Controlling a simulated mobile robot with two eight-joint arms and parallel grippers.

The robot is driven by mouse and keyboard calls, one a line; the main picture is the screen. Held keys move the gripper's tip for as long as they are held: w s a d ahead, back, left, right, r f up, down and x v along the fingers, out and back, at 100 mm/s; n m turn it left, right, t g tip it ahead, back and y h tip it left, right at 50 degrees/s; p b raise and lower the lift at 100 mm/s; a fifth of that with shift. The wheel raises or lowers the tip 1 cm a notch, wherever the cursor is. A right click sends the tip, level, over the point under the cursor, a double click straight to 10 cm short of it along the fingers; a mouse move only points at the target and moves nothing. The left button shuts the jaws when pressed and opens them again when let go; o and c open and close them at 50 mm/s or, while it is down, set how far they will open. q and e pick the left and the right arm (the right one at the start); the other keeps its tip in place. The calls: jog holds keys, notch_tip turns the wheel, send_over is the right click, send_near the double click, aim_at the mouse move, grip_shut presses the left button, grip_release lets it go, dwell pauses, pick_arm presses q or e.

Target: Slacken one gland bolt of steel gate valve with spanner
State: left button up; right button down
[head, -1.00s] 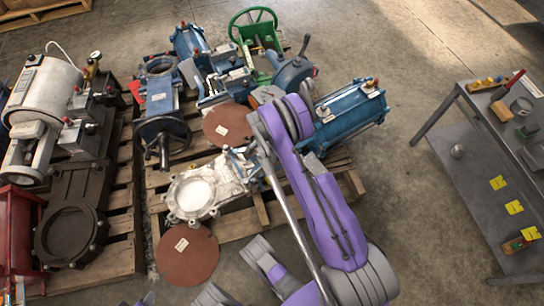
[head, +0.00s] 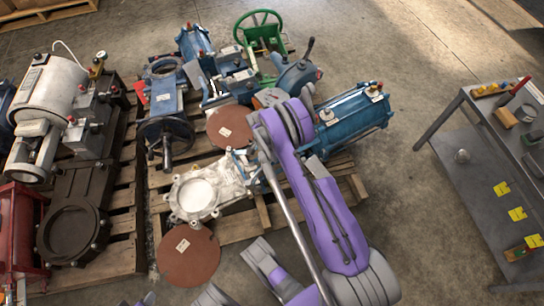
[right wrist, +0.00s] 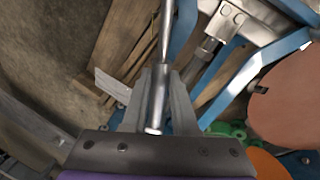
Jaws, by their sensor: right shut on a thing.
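The steel gate valve (head: 193,197) lies on a pallet in the middle of the head view, with a pale round body and bolt lugs around its rim. My right arm covers the part to its right. In the right wrist view, my right gripper (right wrist: 160,82) is shut on a bright metal bar, apparently the spanner (right wrist: 157,104). The bar runs up between the fingers and narrows toward the top edge; its far end is out of frame. A blue yoke (right wrist: 228,75) and a silver stem (right wrist: 206,52) show to its right. I cannot make out the gland bolt.
Blue valves, a green handwheel (head: 258,32) and a blue cylinder (head: 350,113) crowd the pallet. Brown discs (head: 188,256) lie around the valve. A dark valve (head: 73,232) stands at left. A grey bench (head: 470,165) with tools stands at right, with open floor before it.

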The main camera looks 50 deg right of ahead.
jog(key=shift+w, duration=0.2)
jog(key=shift+w+a+n, duration=0.1)
jog(key=shift+w+n, duration=0.45)
jog(key=shift+n, duration=0.05)
jog(key=shift+w, duration=0.15)
dwell(0.4)
jog(key=shift+w+a+n+h, duration=0.15)
jog(key=shift+w+n+h, duration=0.15)
jog(key=shift+w+n, duration=0.3)
jog(key=shift+w, duration=0.1)
jog(key=shift+w+a+n, duration=0.1)
jog(key=shift+w+n, duration=0.1)
jog(key=shift+n, duration=0.1)
jog(key=shift+s, duration=0.15)
jog(key=shift+s+d+m, duration=0.2)
jog(key=shift+s+m, duration=0.35)
jog(key=shift+m, duration=0.05)
